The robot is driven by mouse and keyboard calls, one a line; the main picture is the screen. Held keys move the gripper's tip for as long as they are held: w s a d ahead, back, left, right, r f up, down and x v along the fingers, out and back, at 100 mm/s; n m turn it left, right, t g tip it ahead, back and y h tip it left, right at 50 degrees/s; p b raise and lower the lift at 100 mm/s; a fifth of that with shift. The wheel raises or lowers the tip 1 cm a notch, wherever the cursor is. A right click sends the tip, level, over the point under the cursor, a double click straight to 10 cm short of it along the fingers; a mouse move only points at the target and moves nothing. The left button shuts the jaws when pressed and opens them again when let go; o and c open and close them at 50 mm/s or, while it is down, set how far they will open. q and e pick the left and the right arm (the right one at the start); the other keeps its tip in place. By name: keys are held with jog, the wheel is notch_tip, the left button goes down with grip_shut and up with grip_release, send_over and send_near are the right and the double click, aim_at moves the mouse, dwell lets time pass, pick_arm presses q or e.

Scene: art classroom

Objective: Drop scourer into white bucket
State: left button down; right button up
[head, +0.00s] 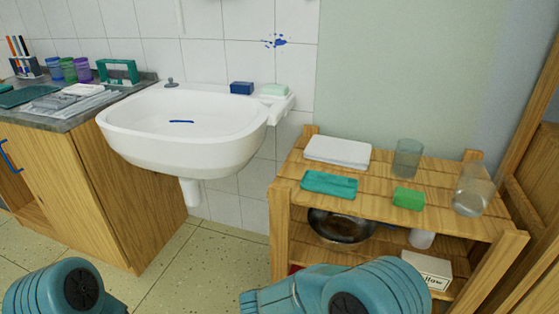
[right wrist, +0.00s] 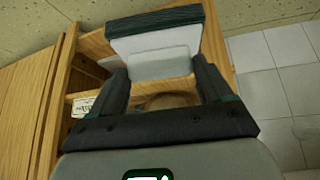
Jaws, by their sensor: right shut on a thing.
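In the right wrist view my right gripper (right wrist: 158,82) is shut on a scourer (right wrist: 155,52), a pale block with a dark green layer along its far edge. The scourer sits between the two dark fingers, and wooden shelving shows behind it. In the head view only teal arm parts show at the bottom edge; both grippers and the scourer are out of sight there. My left gripper is in neither view. I see no white bucket that I can make out in either view.
A slatted wooden shelf (head: 460,224) carries a white folded cloth (head: 338,151), a teal cloth (head: 329,184), a green sponge (head: 409,198) and two glasses (head: 407,158). A bowl (head: 342,226) and labelled box (head: 427,268) are below. A white sink (head: 180,150) stands left, with open floor before it.

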pick_arm(q)
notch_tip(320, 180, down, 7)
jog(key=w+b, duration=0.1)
jog(key=b, duration=0.4)
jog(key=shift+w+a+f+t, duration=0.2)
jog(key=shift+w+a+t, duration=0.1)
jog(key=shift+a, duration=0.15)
pick_arm(e)
jog(key=s+a+f+m, duration=0.1)
jog(key=a+f, duration=0.2)
jog(key=f, duration=1.2)
jog(key=shift+f+h, duration=0.25)
jog(key=shift+h, duration=0.05)
jog(key=shift+a, duration=0.1)
jog(key=o, duration=0.9)
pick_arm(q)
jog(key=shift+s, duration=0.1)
